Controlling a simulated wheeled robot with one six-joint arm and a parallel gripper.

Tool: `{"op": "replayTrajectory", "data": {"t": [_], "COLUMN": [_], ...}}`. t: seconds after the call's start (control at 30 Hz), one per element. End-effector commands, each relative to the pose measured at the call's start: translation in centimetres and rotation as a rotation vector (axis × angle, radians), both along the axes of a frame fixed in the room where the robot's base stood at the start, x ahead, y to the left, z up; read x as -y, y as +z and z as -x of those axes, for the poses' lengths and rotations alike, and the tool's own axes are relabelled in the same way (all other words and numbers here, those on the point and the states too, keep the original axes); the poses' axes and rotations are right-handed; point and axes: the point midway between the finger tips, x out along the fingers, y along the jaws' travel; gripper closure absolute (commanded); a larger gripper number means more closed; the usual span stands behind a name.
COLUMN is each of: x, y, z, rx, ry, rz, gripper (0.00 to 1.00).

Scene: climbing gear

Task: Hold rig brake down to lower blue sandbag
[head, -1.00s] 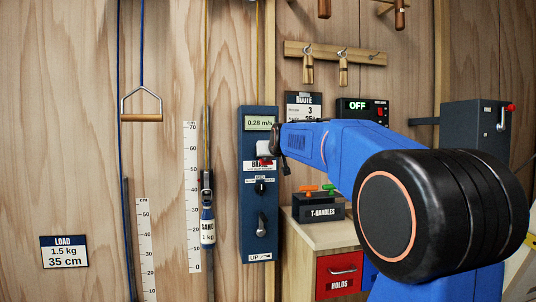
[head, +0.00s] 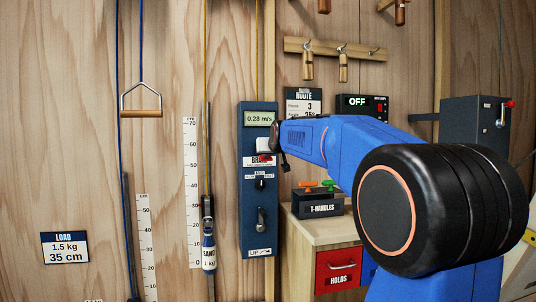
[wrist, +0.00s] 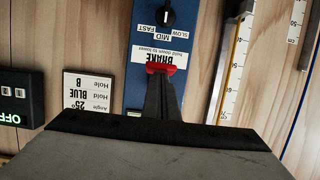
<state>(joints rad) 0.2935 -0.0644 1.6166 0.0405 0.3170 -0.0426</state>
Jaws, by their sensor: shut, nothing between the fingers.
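The sandbag (head: 208,251), white with blue bands and a SAND label, hangs upright from a yellow rope beside the cm scale (head: 193,190). Its lower end is level with the zero end of that scale. The red brake lever (head: 265,157) is on the blue rig panel (head: 248,225), under a display reading 0.28 m/s. It also shows in the wrist view (wrist: 161,68). My gripper (wrist: 161,78) is shut and empty, its dark fingertips against the lever. In the head view my arm partly covers the fingertips.
A speed knob (head: 260,183) and a lower crank (head: 261,222) are on the same panel. A T-handles box (head: 318,204) stands on a wooden cabinet (head: 322,232) right of the panel. A triangular handle (head: 141,112) hangs at left.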

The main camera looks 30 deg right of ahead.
Motion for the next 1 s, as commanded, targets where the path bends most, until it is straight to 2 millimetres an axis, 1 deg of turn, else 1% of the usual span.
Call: {"op": "replayTrajectory", "data": {"t": [0.03, 0.37, 0.47, 0.57, 0.77, 1.0], "x": [0.1, 0.1, 0.0, -0.2, -0.5, -1.4], "y": [-1.8, -1.6, -0.9, 0.4, 3.8, 4.0], "z": [-0.3, -0.3, -0.1, 0.3, 1.3, 4.5], "rx": [-0.032, -0.031, -0.027, -0.022, -0.004, -0.001], "ry": [0.001, 0.001, 0.001, 0.001, 0.002, 0.002], "rz": [-0.009, -0.009, -0.008, -0.007, -0.001, 0.0], "gripper": [1.0, 1.0, 1.0, 1.0, 1.0, 1.0]}}
